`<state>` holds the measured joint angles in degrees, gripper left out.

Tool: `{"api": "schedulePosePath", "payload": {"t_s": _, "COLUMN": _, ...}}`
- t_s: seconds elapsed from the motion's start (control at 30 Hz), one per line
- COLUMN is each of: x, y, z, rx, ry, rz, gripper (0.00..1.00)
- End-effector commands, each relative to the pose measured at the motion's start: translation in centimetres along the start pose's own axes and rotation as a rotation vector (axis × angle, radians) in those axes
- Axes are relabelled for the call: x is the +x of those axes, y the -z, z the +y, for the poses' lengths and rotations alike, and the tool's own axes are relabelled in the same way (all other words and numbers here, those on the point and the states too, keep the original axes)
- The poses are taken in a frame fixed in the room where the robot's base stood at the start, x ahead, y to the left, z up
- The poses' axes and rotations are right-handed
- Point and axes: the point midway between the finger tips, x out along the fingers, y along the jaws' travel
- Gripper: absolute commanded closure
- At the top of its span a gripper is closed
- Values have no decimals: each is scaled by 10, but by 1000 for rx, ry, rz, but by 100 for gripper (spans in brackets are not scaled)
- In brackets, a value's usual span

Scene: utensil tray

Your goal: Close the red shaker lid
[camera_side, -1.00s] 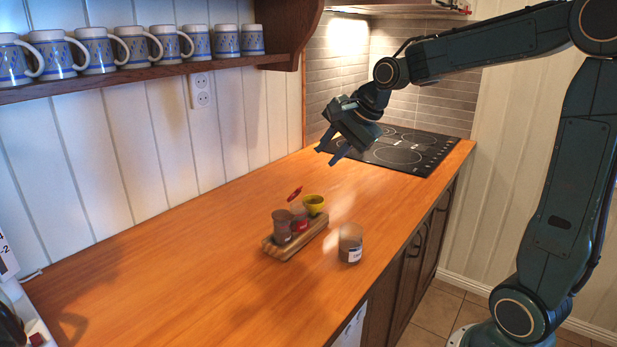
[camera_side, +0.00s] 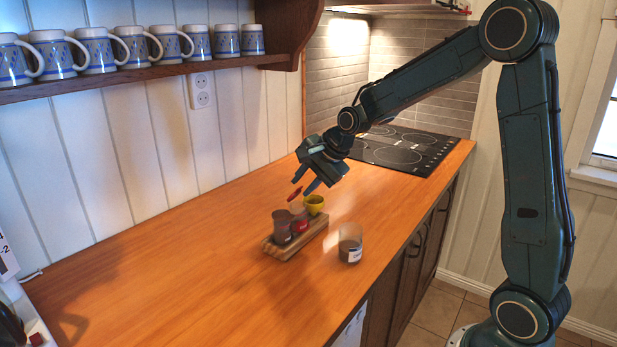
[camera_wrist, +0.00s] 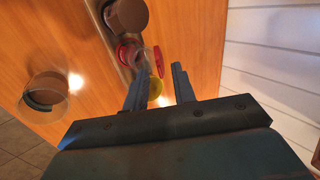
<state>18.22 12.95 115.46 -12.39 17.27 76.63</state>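The red shaker (camera_side: 301,224) stands in a wooden holder (camera_side: 285,250) on the counter, between a brown-topped shaker (camera_side: 282,226) and a yellow one (camera_side: 315,204). Its red lid (camera_side: 295,193) is raised open. In the wrist view the red shaker (camera_wrist: 128,55) shows a red ring, with the lid (camera_wrist: 157,59) standing beside it as a thin red and clear disc. My gripper (camera_side: 305,189) is open and empty, its fingers above the lid and the yellow shaker. In the wrist view my gripper's fingers (camera_wrist: 162,78) are apart, and the yellow shaker (camera_wrist: 155,90) is partly hidden behind one.
A glass jar with brown contents (camera_side: 350,243) stands right of the holder. A black cooktop (camera_side: 402,151) lies behind, and mugs (camera_side: 145,45) line a wall shelf (camera_side: 120,76). The counter (camera_side: 190,275) left of the holder is clear.

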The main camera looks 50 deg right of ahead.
Motion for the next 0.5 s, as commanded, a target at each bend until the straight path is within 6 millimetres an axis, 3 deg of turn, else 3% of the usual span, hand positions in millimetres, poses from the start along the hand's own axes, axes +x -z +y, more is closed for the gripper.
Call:
{"api": "schedulePosePath", "payload": {"t_s": 0.3, "x": 2, "y": 0, "z": 0, "rx": 0, "ry": 0, "rz": 0, "gripper": 74}}
{"api": "schedulePosePath", "payload": {"t_s": 0.33, "x": 2, "y": 0, "z": 0, "rx": 0, "ry": 0, "rz": 0, "gripper": 76}}
{"api": "schedulePosePath", "payload": {"t_s": 0.47, "x": 2, "y": 0, "z": 0, "rx": 0, "ry": 0, "rz": 0, "gripper": 100}}
{"api": "schedulePosePath", "payload": {"t_s": 0.5, "x": 2, "y": 0, "z": 0, "rx": 0, "ry": 0, "rz": 0, "gripper": 100}}
